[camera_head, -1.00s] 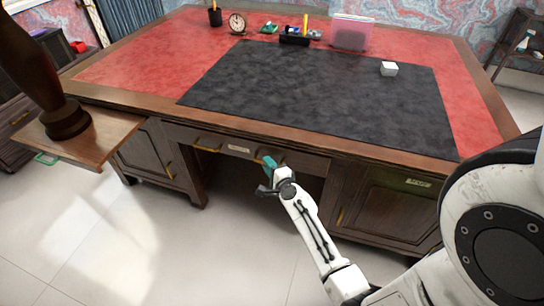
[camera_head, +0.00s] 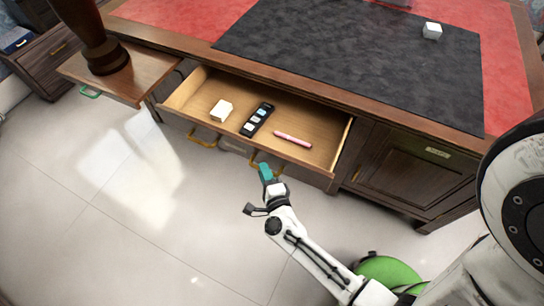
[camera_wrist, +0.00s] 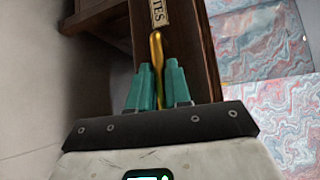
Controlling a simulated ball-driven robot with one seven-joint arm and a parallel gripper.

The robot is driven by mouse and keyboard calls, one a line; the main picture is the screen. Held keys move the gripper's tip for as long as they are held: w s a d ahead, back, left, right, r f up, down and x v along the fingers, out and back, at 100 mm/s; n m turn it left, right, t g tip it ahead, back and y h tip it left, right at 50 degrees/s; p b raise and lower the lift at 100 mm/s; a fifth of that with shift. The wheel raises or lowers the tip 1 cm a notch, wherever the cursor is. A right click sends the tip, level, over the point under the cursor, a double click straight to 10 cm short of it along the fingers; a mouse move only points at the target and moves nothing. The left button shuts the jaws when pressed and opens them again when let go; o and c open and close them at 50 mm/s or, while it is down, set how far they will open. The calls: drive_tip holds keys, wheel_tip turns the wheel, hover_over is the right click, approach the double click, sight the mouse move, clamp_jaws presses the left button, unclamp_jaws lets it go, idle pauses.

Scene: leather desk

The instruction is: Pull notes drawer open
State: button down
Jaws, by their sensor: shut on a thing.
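The notes drawer (camera_head: 184,97) of the wooden desk stands well out, its light wooden inside showing. My gripper (camera_head: 265,171) is at the right one of two brass handles on the drawer front. In the wrist view its teal fingers (camera_wrist: 159,88) are shut on the brass handle (camera_wrist: 156,48), one on each side. A label (camera_wrist: 159,14) ending in "TES" shows beyond the handle. The fingertips partly hide the handle in the head view.
The desk top has a black mat (camera_head: 340,50) with a white cube (camera_head: 432,30) on it. A labelled cupboard door (camera_head: 405,167) is right of the drawer. The pale floor in front is open.

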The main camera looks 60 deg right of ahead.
drive_tip(key=shift+s+a, duration=0.1)
drive_tip(key=shift+a, duration=1)
drive_tip(key=c, duration=1.1)
unclamp_jaws()
drive_tip(key=shift+c, duration=0.2)
drive_tip(key=b+v, duration=0.1)
drive_tip(key=v, duration=0.9)
drive_tip(key=shift+s+a, duration=0.25)
drive_tip(key=shift+s, duration=0.05)
